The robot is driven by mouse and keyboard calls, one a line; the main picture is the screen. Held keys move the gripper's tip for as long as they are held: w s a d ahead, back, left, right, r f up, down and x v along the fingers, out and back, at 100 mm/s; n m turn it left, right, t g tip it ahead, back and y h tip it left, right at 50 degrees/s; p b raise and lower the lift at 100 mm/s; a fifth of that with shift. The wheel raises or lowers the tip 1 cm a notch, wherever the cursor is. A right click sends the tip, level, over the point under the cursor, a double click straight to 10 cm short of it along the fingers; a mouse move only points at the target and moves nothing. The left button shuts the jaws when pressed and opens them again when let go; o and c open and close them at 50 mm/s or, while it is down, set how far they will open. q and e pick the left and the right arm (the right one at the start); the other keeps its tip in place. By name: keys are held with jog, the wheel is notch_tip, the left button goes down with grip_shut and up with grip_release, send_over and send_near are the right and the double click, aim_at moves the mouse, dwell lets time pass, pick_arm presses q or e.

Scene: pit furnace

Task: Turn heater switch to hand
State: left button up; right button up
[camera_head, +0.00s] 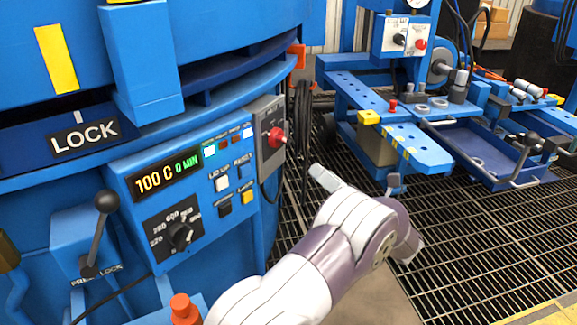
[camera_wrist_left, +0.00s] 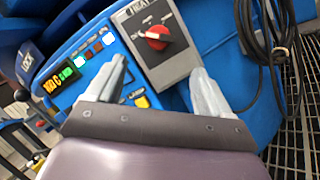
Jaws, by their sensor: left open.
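The heater switch is a red rotary knob (camera_head: 276,137) on a grey box at the right edge of the blue control panel. In the left wrist view the red knob (camera_wrist_left: 157,38) shows upper middle, under a partly cut-off "HEAT" label. Its setting is too small to read. My left gripper (camera_head: 357,181) is open and empty, to the right of and below the knob in the head view. In the left wrist view its two fingers (camera_wrist_left: 160,75) are spread, with the knob beyond and above the gap between the tips, not touched. My right gripper is not in view.
The blue panel carries a lit display (camera_head: 168,176), several small buttons and a black dial (camera_head: 180,235). A black-knobbed lever (camera_head: 106,202) stands at left. Dark cables (camera_wrist_left: 268,45) hang just right of the switch box. A blue machine bench (camera_head: 400,130) stands beyond the grating floor.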

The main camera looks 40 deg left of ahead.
aim_at(286, 142)
pick_arm(q)
jog(key=b+x, duration=0.4)
jog(key=x, duration=0.8)
jog(key=shift+a+r, duration=0.15)
jog(key=c, duration=1)
